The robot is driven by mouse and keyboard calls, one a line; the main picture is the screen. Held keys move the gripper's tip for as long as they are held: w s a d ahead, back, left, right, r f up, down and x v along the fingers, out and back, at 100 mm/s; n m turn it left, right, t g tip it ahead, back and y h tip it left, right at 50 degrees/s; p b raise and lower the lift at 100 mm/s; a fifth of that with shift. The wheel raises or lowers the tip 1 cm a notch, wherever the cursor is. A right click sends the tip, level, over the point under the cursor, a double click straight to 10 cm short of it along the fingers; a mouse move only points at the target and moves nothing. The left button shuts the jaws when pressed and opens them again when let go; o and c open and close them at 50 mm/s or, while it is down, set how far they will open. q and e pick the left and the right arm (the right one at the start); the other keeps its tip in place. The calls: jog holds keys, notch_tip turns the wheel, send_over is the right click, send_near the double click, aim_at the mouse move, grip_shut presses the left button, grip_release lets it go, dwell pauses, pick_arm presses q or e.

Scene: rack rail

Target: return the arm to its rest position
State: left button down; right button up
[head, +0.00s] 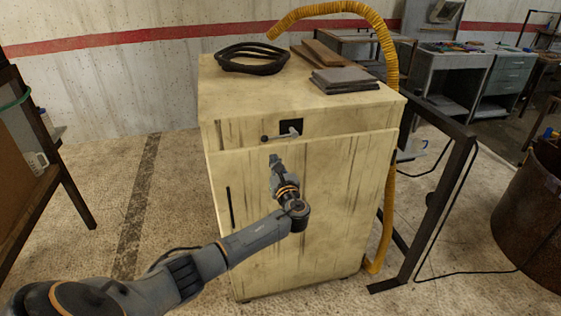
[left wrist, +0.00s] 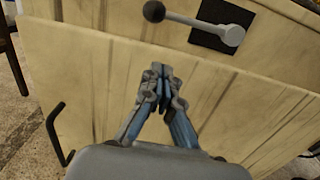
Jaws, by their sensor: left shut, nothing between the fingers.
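My left arm (head: 255,238) reaches in from the lower left of the head view, in front of a pale cream cabinet (head: 330,210). My left gripper (head: 274,160) is at the cabinet's front, a little below the lever handle. In the left wrist view the gripper (left wrist: 161,72) has its fingers together, with nothing between them. The lever (head: 283,135) has a dark ball end and sits on a black plate; it also shows in the left wrist view (left wrist: 195,22), apart from the fingertips. My right gripper is not in view.
A coiled black hose (head: 252,68), a brown board (head: 320,53) and grey slabs (head: 343,78) lie on the cabinet top. A yellow hose (head: 388,215) and a dark metal frame (head: 437,205) stand to its right. A rusty barrel (head: 530,215) is at far right. Floor left of the cabinet is clear.

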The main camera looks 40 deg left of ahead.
pick_arm(q)
jog(key=b+v, duration=0.1)
jog(key=v, duration=0.8)
notch_tip(320, 180, down, 19)
jog(key=s+n+g+h, duration=0.2)
jog(key=s+h, duration=0.1)
jog(key=h, duration=0.1)
jog(key=s+d+f+n+g+h, duration=0.25)
jog(key=s+f, duration=0.45)
jog(key=f, duration=0.4)
jog(key=s+d+f+n+g+h, duration=0.2)
jog(key=s+f+n+h, duration=0.15)
jog(key=s+f, duration=0.55)
jog(key=s+d+f+n+g+h, duration=0.1)
jog(key=s+d+f+n, duration=0.2)
jog(key=s, duration=0.8)
jog(key=s+d+f+n+g+h, duration=0.1)
jog(key=s+d+f+n+g, duration=0.1)
jog(key=s+d+f+n, duration=0.2)
jog(key=s+d+f+n+g+h, duration=0.1)
jog(key=s+d+f+n, duration=0.3)
jog(key=s+f+n, duration=0.5)
jog(key=s+f+h, duration=0.1)
jog(key=s+f, duration=0.2)
jog(key=s, duration=0.7)
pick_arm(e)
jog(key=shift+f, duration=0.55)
